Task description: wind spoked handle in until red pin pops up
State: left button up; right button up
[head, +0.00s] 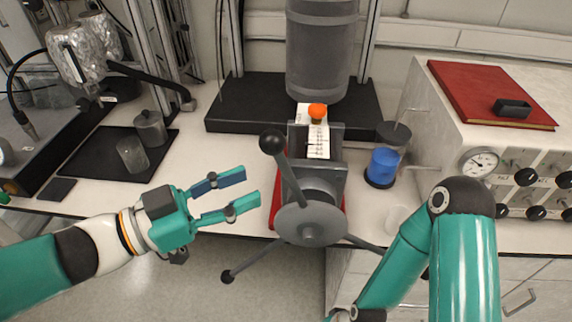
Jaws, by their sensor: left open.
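The spoked handle (311,223) faces me on the front of a grey press-like device (318,180). One spoke points up and slightly left to a black ball knob (272,142); another points down-left to a second knob (227,276). A third spoke runs down-right, its end hidden behind my right arm. A round orange-red knob (317,111) sits at the top of the white scale strip (318,140); I cannot tell whether it is the red pin. My left gripper (250,187) is open and empty, left of the handle, apart from the spokes. My right gripper is out of view.
A grey cylinder (321,50) stands on a black base (235,108) behind the device. A blue container (382,166) stands to its right. A gauge panel (480,160) is at the right. A metal canister (150,128) and a beaker (131,154) stand at left.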

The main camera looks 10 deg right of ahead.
aim_at(286, 171)
pick_arm(q)
jog(key=x, duration=0.8)
jog(key=shift+d, duration=0.15)
grip_shut()
